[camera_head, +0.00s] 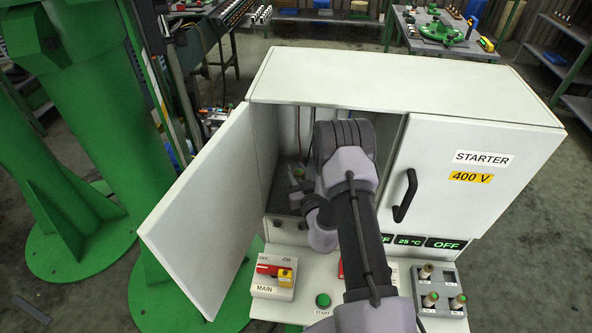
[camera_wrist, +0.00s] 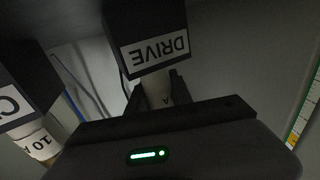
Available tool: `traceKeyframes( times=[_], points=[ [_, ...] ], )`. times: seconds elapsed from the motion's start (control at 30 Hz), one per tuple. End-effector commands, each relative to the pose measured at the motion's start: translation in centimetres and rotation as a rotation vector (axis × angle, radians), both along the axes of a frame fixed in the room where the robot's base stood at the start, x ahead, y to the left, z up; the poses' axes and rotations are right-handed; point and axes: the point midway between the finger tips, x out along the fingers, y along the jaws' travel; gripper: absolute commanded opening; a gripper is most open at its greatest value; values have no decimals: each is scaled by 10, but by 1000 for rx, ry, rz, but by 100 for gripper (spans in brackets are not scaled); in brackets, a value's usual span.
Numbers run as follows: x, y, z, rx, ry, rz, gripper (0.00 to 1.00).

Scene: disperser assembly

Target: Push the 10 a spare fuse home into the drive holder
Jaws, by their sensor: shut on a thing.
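The drive holder (camera_wrist: 147,38) is a dark block with a white DRIVE label, upside down in the wrist view. My gripper (camera_wrist: 157,90) is directly below it in that view, its two dark fingers shut on a pale fuse (camera_wrist: 156,91). Only a short part of the fuse shows, with one letter A on it. Its upper end meets the holder's edge in the picture; how deep it sits cannot be told.
A neighbouring holder (camera_wrist: 22,95) with a 10 A fuse (camera_wrist: 32,143) is close at left in the wrist view. The cabinet's left door (camera_head: 205,195) stands open; the right door (camera_head: 468,170) is shut. A grey fuse tray (camera_head: 452,275) and the main switch (camera_head: 272,282) are in front.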

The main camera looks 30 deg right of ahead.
Motion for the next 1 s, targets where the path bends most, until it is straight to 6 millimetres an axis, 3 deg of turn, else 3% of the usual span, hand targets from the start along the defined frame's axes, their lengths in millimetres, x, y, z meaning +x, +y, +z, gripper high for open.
traceKeyframes(
  times=[0.5, 0.53, 0.63, 1.0],
  points=[
    [0, 0, -13, 0, 0, 0, 0],
    [0, 0, -13, 0, 0, 0, 32],
    [0, 0, -12, 0, 0, 0, 52],
    [-6, 1, -13, 0, 1, 0, 52]
  ],
)
